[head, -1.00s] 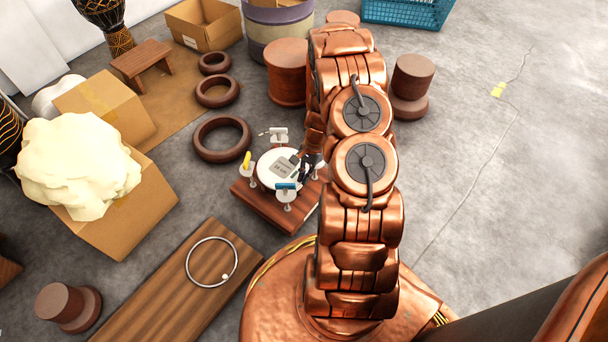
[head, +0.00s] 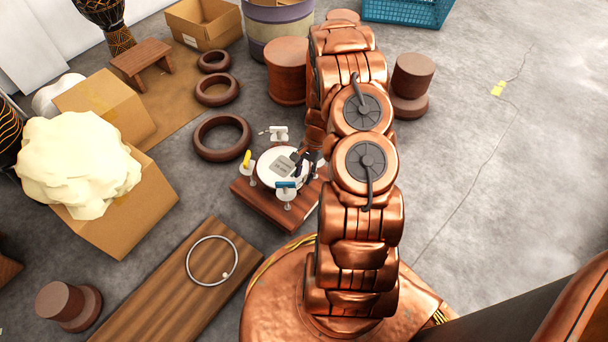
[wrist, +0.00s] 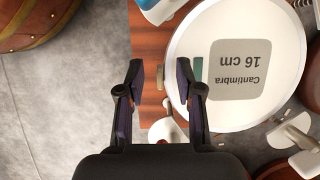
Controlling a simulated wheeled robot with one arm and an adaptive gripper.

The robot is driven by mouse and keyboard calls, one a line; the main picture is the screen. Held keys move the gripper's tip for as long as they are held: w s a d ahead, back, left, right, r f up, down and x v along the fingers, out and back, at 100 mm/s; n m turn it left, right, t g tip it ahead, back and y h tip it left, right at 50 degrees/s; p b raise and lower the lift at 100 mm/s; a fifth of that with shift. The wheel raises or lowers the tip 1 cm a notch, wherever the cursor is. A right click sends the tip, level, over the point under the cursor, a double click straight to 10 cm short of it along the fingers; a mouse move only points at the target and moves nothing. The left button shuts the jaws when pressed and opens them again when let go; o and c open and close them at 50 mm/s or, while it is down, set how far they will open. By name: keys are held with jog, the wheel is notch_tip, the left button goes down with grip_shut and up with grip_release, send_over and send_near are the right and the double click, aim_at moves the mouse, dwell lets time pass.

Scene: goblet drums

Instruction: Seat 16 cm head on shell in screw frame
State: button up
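The 16 cm head (head: 268,172) is a white disc with a grey label. It lies on the screw frame (head: 247,194), a reddish-brown wooden block with upright posts around it. One post carries a yellow piece (head: 247,158), another a blue piece (head: 286,186). The head fills the right of the wrist view (wrist: 192,45), its label reading "Cantimbra 16 cm" upside down. My gripper (wrist: 160,72) is open at the head's left edge, one finger overlapping the rim and the other outside it. A small teal piece shows beside the near finger. The shell under the head is hidden.
A wooden board (head: 178,285) with a metal ring (head: 190,262) lies at the front left. Brown rings (head: 222,154) lie behind the frame. Cardboard boxes (head: 140,205) stand left, and brown drum shells (head: 287,75) stand behind.

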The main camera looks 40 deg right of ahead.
jog(key=s+v, duration=0.1)
jog(key=v, duration=1)
jog(key=shift+w+r, duration=0.2)
jog(key=shift+w, duration=0.3)
jog(key=shift+d, duration=0.1)
jog(key=s+a+r+n+h+p, duration=0.1)
jog(key=s+a+r+n+p, duration=0.15)
jog(key=a+r+p, duration=0.8)
jog(key=s+a+r+n+g+p, duration=0.1)
jog(key=s+r+n+p, duration=0.15)
jog(key=r, duration=1.45)
jog(key=s+a+r+n+h+p, duration=0.1)
jog(key=s+a+r+n+p, duration=0.15)
jog(key=a+r+p, duration=0.8)
jog(key=s+a+r+n+p, duration=0.1)
jog(key=s+r+n+p, duration=0.1)
jog(key=s+r+p, duration=0.3)
jog(key=s+a+r+n+h+p, duration=0.1)
jog(key=s+r+p, duration=0.4)
jog(key=r, duration=0.9)
jog(key=s+a+r+n+h+p, duration=0.1)
jog(key=s+a+r+n+p, duration=0.1)
jog(key=s+r+n+p, duration=0.3)
notch_tip(320, 180, up, 5)
jog(key=s, duration=0.2)
jog(key=shift+s+a+f, duration=0.25)
jog(key=shift+a, duration=0.05)
